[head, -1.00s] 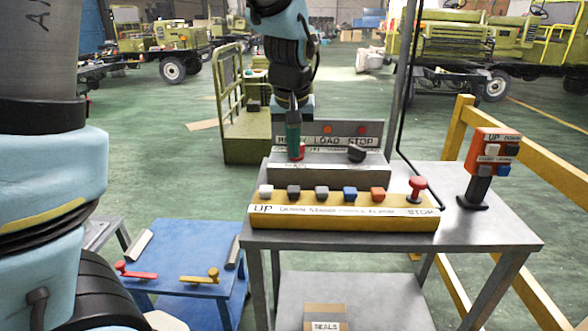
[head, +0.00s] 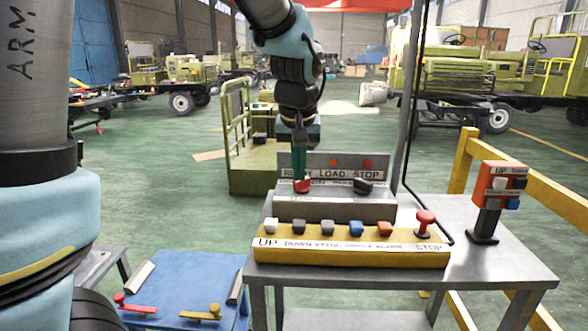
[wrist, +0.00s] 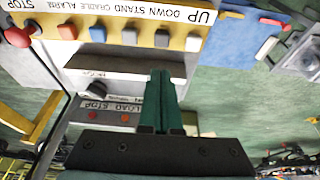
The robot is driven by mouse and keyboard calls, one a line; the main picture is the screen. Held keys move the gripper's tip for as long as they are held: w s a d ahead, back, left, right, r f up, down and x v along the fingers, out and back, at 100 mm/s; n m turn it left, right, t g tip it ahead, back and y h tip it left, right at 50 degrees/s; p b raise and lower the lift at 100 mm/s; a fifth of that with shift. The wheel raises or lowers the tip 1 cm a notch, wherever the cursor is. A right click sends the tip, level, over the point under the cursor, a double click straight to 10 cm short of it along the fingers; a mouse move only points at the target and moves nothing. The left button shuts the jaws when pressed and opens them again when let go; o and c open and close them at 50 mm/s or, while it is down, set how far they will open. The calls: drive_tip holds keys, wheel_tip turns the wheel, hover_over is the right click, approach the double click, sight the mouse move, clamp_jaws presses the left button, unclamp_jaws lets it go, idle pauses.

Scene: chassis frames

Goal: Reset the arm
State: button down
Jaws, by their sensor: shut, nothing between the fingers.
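My gripper (head: 301,180) points down over the grey console (head: 335,208) on the metal table. Its green fingers are together with nothing between them. A red knob (head: 302,187) shows right at the fingertips in the head view; I cannot tell whether they touch it. A black knob (head: 362,186) sits to its right on the same console. In the wrist view, my fingers (wrist: 160,74) reach over the console (wrist: 125,65) and hide the red knob. The small labels on the console are partly hidden or too blurred to read.
A yellow button bar (head: 350,250) with several buttons and a red stop button (head: 425,222) stands in front of the console. An orange control box (head: 495,185) stands at the table's right. A black cable and post rise behind. A blue table (head: 190,285) is at lower left.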

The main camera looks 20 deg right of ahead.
drive_tip(key=s+a+f+n, duration=0.1)
drive_tip(key=a+f, duration=0.2)
drive_tip(key=a, duration=0.7)
drive_tip(key=s+a+f+n+g+y, duration=0.1)
drive_tip(key=a+f, duration=0.2)
drive_tip(key=a, duration=0.7)
drive_tip(key=a+f+n, duration=0.1)
drive_tip(key=a+f, duration=0.3)
drive_tip(key=a, duration=0.5)
drive_tip(key=shift+s+a+n+g, duration=0.3)
drive_tip(key=shift+s+a+n, duration=0.1)
idle(1.0)
